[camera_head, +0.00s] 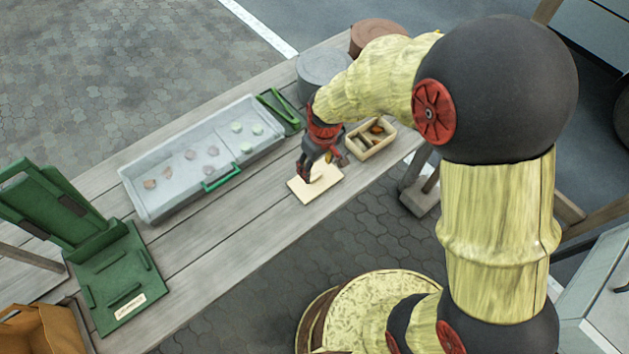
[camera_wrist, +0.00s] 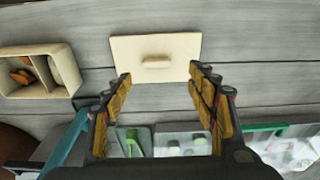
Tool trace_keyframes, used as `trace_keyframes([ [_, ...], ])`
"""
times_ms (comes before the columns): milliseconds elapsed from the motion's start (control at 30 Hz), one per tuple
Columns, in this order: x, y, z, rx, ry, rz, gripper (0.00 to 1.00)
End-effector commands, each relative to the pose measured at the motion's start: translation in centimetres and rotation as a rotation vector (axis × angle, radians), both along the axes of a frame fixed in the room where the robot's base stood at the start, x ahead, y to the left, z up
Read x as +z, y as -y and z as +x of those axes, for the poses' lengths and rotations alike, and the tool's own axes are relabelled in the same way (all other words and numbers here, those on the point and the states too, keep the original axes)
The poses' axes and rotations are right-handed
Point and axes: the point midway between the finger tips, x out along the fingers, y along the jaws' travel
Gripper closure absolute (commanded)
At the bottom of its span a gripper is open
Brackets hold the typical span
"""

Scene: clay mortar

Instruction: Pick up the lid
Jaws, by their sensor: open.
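The lid is a flat, pale wooden rectangle (camera_head: 303,191) with a small raised handle in its middle. It lies on the grey plank table near the front edge. In the wrist view the lid (camera_wrist: 183,46) lies ahead of the fingertips, and its handle shows clearly. My gripper (camera_head: 322,169) is over the lid in the head view and hides part of it. In the wrist view my gripper (camera_wrist: 160,76) has its fingers wide apart, with nothing between them. I cannot tell the exact height of the fingertips above the lid.
A small wooden box (camera_head: 355,151) with compartments and orange-brown pieces stands just right of the lid. A clear tray (camera_head: 140,192) with several round pieces and a green handle lies behind. Grey (camera_head: 323,68) and brown (camera_head: 378,33) round containers stand at the far end. A green stand (camera_head: 106,272) is at left.

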Motion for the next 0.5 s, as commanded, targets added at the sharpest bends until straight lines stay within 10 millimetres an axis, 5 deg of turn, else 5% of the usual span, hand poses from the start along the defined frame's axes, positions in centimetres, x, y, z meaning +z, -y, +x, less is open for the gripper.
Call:
trace_keyframes([
  [500, -5.6, 0.2, 1.1, 0.000, -0.005, -0.001, 0.42],
])
